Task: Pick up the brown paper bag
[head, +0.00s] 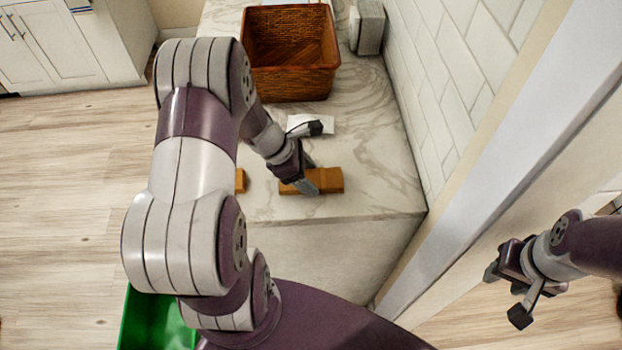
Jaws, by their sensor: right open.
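A small brown block-like item (328,180), which looks like the brown paper bag, lies on the marble counter near its front edge. My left gripper (307,177) is at its left part, with one grey finger in front of it and the other behind. I cannot tell whether the fingers press on it. Another brown piece (240,181) shows to the left, mostly hidden by my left arm. My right gripper (491,271) is open and empty at the lower right, away from the counter.
A brown wicker basket (290,86) stands further back on the marble counter (375,150). A white packet (318,124) lies in front of it, and a grey box (368,27) is behind right. A tiled wall bounds the right. A green bin (150,318) is at lower left.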

